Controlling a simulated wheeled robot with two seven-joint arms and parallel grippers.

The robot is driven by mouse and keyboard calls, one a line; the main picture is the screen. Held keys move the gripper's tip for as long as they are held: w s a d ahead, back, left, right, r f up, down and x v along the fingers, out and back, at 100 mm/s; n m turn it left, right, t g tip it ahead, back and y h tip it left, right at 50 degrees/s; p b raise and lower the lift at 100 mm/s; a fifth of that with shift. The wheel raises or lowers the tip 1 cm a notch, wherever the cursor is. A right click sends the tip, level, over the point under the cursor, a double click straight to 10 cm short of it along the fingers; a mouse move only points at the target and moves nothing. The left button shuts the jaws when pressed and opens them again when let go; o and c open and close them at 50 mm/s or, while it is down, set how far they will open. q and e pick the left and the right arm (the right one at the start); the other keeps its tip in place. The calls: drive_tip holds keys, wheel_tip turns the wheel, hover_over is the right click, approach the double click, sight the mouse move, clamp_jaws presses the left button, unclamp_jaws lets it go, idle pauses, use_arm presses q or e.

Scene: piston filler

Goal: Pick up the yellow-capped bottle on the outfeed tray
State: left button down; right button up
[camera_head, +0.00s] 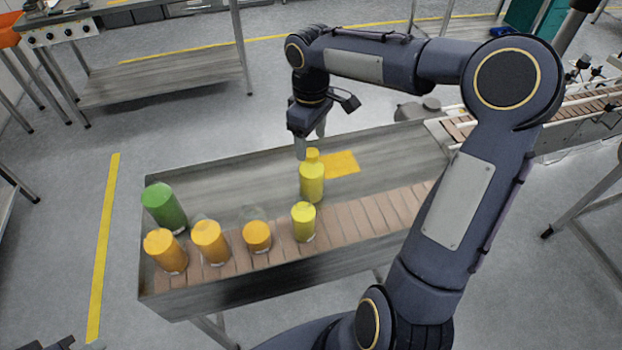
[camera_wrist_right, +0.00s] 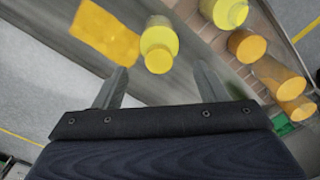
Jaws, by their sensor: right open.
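The yellow-capped bottle (camera_head: 312,182) stands upright on the outfeed tray (camera_head: 245,190), beside a flat yellow patch (camera_head: 342,164). It holds yellow content and stands apart from the other containers. My right gripper (camera_head: 310,143) is open and empty, just behind and above the bottle's cap in the head view. In the right wrist view, the bottle (camera_wrist_right: 159,38) lies ahead of the open right gripper (camera_wrist_right: 161,68), its cap roughly centred between the two fingertips. Dark parts at the lower left edge of the head view may be my left arm; no left fingers show clearly.
A yellow-green container (camera_head: 303,222) and several orange ones (camera_head: 210,242) stand along the brown slatted strip in front. A green container (camera_head: 163,207) is at the tray's left end. A conveyor (camera_head: 580,108) joins at the right. The tray's back left is bare.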

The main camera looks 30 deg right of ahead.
sight(312, 152)
drive_tip(key=shift+s+f, duration=0.1)
drive_tip(key=shift+f, duration=0.4)
wheel_tip(312, 152, down, 5)
drive_tip(key=shift+r+p, duration=0.2)
drive_tip(key=shift+p, duration=0.35)
clamp_jaws()
